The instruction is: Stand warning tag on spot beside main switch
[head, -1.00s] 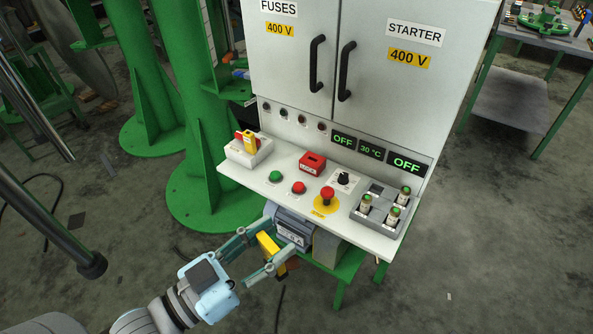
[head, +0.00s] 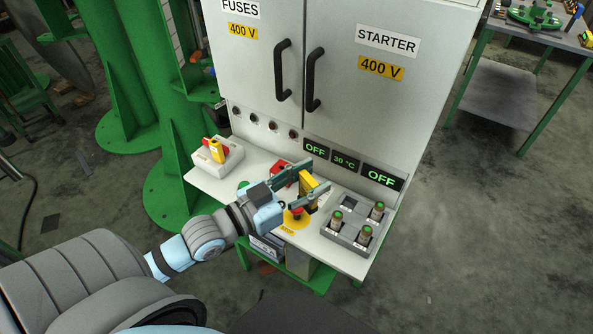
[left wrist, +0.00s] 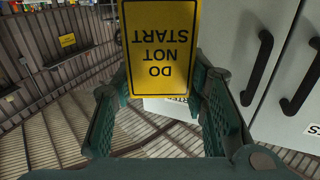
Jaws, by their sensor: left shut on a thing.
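The yellow warning tag (head: 308,191) is held between the fingers of my left gripper (head: 317,177), above the control panel near the red stop button. In the left wrist view the tag (left wrist: 160,45) reads "DO NOT START" upside down, between the two green fingers. The main switch (head: 215,150), a red and yellow handle on a light box, sits at the panel's left end, apart from the tag. I cannot make out a marked spot beside it. My right gripper is out of view.
The white panel (head: 330,247) carries a red block (head: 283,175), partly hidden by my gripper, and the stop button (head: 296,216) on its yellow disc. A grey holder (head: 348,236) with several green-topped parts is at the right. The cabinet (head: 345,110) rises behind.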

